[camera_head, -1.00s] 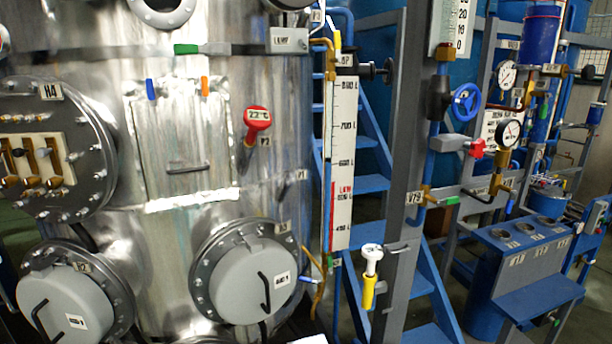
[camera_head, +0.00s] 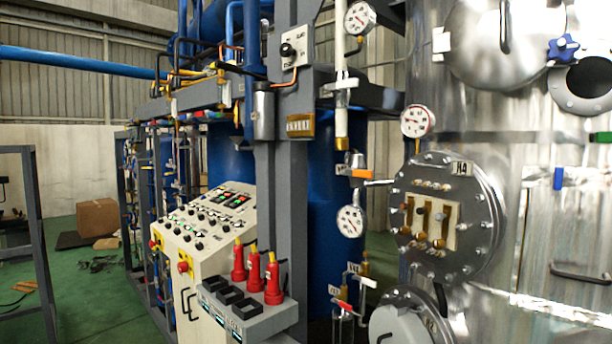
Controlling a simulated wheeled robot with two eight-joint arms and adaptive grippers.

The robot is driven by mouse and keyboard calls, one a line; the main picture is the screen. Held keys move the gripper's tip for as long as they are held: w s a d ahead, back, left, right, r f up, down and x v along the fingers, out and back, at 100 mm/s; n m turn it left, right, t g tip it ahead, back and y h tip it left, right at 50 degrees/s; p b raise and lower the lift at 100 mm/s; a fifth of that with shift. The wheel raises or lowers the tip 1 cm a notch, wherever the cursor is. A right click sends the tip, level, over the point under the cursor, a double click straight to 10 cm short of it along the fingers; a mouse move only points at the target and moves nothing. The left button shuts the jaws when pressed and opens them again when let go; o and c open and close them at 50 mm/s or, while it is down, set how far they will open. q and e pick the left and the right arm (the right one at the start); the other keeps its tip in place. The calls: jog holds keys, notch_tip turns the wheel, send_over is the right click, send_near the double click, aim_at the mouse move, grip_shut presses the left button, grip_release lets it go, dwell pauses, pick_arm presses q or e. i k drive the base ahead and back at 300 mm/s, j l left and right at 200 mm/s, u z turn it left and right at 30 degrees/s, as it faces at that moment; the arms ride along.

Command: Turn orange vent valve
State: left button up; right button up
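A valve with an orange handle (camera_head: 362,173) shows right of the middle, on thin piping between the grey column and the steel tank. The handle lies roughly level. A white-faced gauge (camera_head: 350,221) sits just below it, and another gauge (camera_head: 418,121) is to its upper right on the tank side. I cannot read a label that names the valve as the vent valve. Neither of my grippers is in view.
The steel tank (camera_head: 530,200) with its round flange H4 (camera_head: 440,216) fills the right. A control panel (camera_head: 205,235) with red-handled tools (camera_head: 255,272) in front stands left of the grey column (camera_head: 290,180).

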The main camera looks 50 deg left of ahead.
aim_at(362, 173)
jog(key=u, duration=1.45)
